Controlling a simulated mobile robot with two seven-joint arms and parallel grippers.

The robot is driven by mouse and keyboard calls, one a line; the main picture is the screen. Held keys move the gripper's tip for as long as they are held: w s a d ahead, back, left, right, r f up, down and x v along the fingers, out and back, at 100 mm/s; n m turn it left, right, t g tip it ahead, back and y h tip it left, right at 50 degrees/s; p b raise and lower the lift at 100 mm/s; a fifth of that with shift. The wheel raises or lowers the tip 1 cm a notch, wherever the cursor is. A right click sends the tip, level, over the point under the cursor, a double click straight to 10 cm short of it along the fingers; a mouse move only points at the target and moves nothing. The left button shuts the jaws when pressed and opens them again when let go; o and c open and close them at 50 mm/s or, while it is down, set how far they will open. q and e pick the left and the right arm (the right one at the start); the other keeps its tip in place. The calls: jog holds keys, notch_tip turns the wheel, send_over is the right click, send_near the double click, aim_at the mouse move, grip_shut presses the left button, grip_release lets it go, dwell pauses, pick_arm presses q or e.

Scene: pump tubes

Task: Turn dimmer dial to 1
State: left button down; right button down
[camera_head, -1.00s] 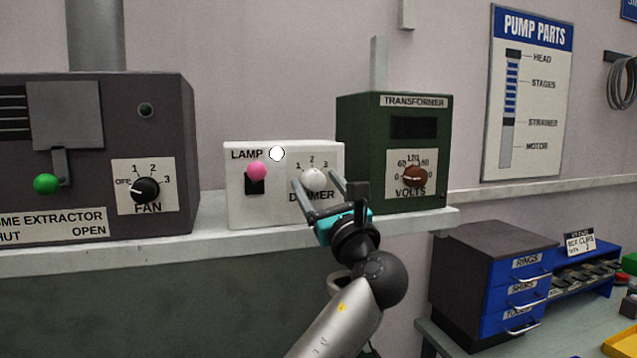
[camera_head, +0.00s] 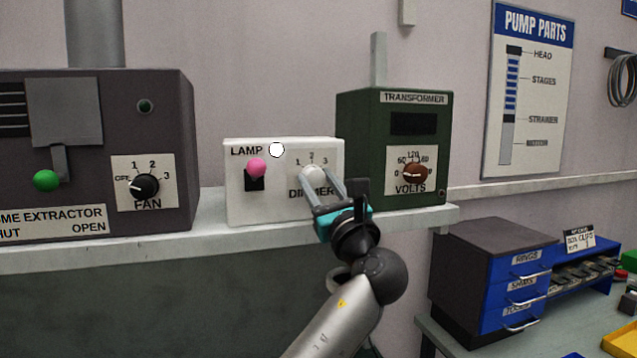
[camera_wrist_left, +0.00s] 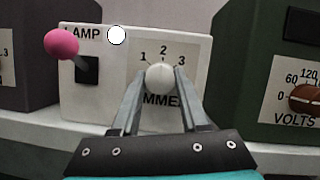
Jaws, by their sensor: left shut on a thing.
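The dimmer dial (camera_head: 313,173) is a white knob on the front of the white lamp box (camera_head: 284,214), below the numbers 1, 2 and 3. It also shows in the left wrist view (camera_wrist_left: 160,78). My left gripper (camera_head: 320,184) is in front of the box with its two fingers on either side of the dial, shut on it. In the left wrist view the fingers (camera_wrist_left: 159,90) reach the dial from below. Which number the dial points to cannot be made out. My right gripper is not in view.
A pink lamp lever (camera_head: 257,169) and a round white light (camera_head: 277,150) are left of the dial. The green transformer (camera_head: 394,195) with its brown knob stands close on the right. The dark fume extractor (camera_head: 80,140) stands left. All sit on a shelf (camera_head: 190,230).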

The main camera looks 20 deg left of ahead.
pick_arm(q)
jog(key=n+g+b, duration=0.1)
jog(key=n, duration=0.1)
jog(key=n+g+y+b, duration=0.1)
jog(key=n, duration=0.2)
jog(key=shift+d+f+y, duration=0.1)
jog(key=shift+y, duration=0.2)
jog(key=n+g+b, duration=0.1)
jog(key=n, duration=0.2)
jog(key=shift+n+g+y, duration=0.3)
jog(key=shift+g, duration=0.1)
jog(key=shift+w+n+g+b, duration=0.1)
jog(key=shift+n+g+b, duration=0.4)
jog(key=shift+n, duration=1.2)
jog(key=shift+r, duration=0.2)
jog(key=shift+c, duration=2.1)
grip_release()
jog(key=shift+d, duration=0.1)
